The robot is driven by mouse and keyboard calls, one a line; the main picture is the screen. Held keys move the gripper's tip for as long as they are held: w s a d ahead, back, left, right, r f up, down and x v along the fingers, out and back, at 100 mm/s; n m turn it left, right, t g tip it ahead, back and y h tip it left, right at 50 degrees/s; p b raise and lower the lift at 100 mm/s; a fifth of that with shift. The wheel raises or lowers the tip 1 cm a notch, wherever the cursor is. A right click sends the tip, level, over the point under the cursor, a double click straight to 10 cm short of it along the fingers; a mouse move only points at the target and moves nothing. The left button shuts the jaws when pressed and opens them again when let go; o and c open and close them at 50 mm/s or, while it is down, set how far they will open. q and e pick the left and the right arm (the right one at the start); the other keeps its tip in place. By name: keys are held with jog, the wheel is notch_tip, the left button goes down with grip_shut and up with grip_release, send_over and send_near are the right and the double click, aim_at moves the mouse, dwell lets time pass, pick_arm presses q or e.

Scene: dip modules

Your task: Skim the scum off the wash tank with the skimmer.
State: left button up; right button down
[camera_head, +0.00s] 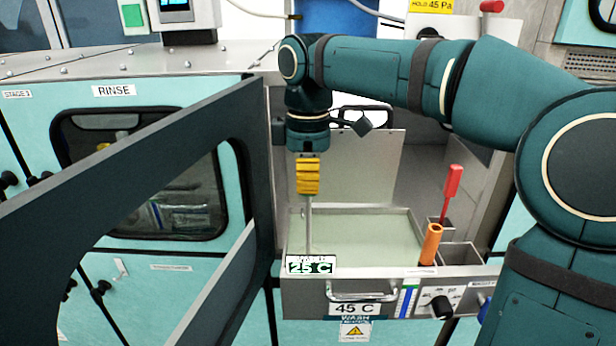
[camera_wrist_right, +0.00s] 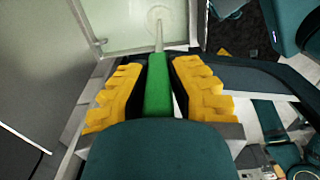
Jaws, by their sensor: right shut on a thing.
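The wash tank (camera_head: 390,285) stands open in the middle of the head view, holding pale green liquid (camera_head: 365,235). My right gripper (camera_head: 308,190) points straight down over the tank's left part. It is shut on the green handle of the skimmer (camera_wrist_right: 158,88), seen between the yellow finger pads in the right wrist view. The skimmer's thin rod (camera_head: 309,222) runs down toward the liquid at the tank's left side. Its pale round head (camera_wrist_right: 158,14) shows at the rod's far end. I cannot make out scum on the surface. My left gripper is out of view.
An orange-handled tool (camera_head: 430,244) and a red-handled tool (camera_head: 451,188) stand in holders at the tank's right. A dark-framed open door (camera_head: 262,170) stands close on the left. The rinse module (camera_head: 85,230) is beyond it. A 25 C display (camera_head: 311,265) sits at the tank's front left.

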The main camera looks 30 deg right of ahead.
jog(key=s+d, duration=0.2)
jog(key=d, duration=0.1)
jog(key=shift+d, duration=0.2)
dwell(0.7)
notch_tip(320, 180, up, 8)
jog(key=p, duration=0.3)
dwell(0.8)
jog(key=shift+r, duration=0.1)
dwell(0.7)
